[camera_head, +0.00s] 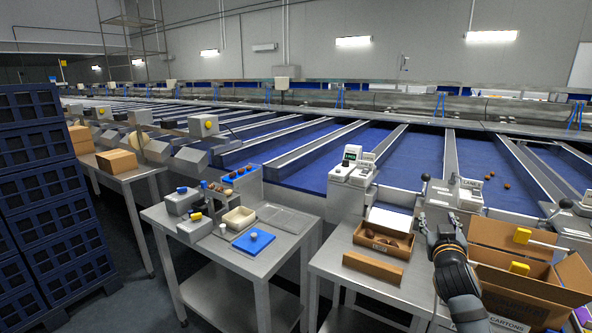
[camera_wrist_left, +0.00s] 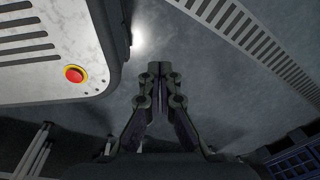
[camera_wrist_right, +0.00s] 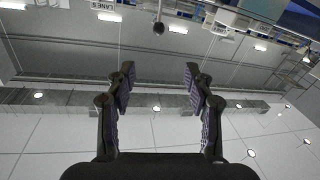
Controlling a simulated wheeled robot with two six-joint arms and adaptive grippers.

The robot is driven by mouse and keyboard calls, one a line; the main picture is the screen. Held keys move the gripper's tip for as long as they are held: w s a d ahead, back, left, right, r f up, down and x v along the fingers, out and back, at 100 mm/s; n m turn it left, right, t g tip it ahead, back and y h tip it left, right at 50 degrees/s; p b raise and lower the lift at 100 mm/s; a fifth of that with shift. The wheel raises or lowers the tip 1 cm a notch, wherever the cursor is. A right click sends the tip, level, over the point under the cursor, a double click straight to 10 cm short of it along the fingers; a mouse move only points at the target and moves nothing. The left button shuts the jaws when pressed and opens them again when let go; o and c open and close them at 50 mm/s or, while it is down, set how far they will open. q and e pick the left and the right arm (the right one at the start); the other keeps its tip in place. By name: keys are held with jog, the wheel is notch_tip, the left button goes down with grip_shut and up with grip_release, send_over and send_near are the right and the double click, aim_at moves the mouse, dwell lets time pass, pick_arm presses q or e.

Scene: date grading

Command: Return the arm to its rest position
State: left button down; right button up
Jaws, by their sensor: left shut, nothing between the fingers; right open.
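My right gripper (camera_head: 438,219) is raised above the right-hand steel table, between the small open carton and the large cardboard box in the head view. In the right wrist view its two fingers (camera_wrist_right: 159,76) stand wide apart with nothing between them. That view points up at the ceiling lights and wall. My left gripper does not show in the head view. In the left wrist view its fingers (camera_wrist_left: 158,72) are closed together and empty, above the grey floor beside a pale panel with a red button (camera_wrist_left: 75,74).
A small open carton (camera_head: 383,252) with a flap stands left of my right gripper. A large box labelled CARTONS (camera_head: 512,305) stands close on the right. A blue mat (camera_head: 240,244) and trays lie on the middle table. Blue crates (camera_head: 45,190) are stacked at far left.

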jog(key=s+a+f+n+g+y, duration=0.1)
jog(key=s+a+f+g, duration=0.3)
jog(key=s+f, duration=0.55)
jog(key=s+a+f+g+y, duration=0.25)
jog(key=s+f, duration=0.35)
jog(key=f, duration=0.7)
jog(key=s+a+f+n+g+y, duration=0.1)
jog(key=s+a+f+g, duration=0.25)
jog(key=s, duration=0.55)
jog(key=s+a+f+n+g+y, duration=0.1)
jog(key=s+a+f+g, duration=0.25)
jog(key=s, duration=0.65)
jog(key=s+d+f+g+p, duration=0.1)
jog(key=s+d+f, duration=0.1)
jog(key=f, duration=1.2)
jog(key=s+d+f, duration=0.2)
jog(key=f, duration=1.2)
pick_arm(q)
jog(key=shift+w+d+r+p, duration=0.2)
jog(key=shift+w+r+p, duration=0.25)
jog(key=shift+w+r, duration=0.65)
pick_arm(e)
jog(key=s+f+g, duration=0.1)
jog(key=s+f, duration=1.2)
jog(key=s, duration=0.4)
jog(key=shift+s+d+f+m, duration=0.15)
jog(key=shift+d+f+m, duration=0.1)
jog(key=shift+f+m, duration=0.15)
pick_arm(q)
jog(key=shift+w+f, duration=0.1)
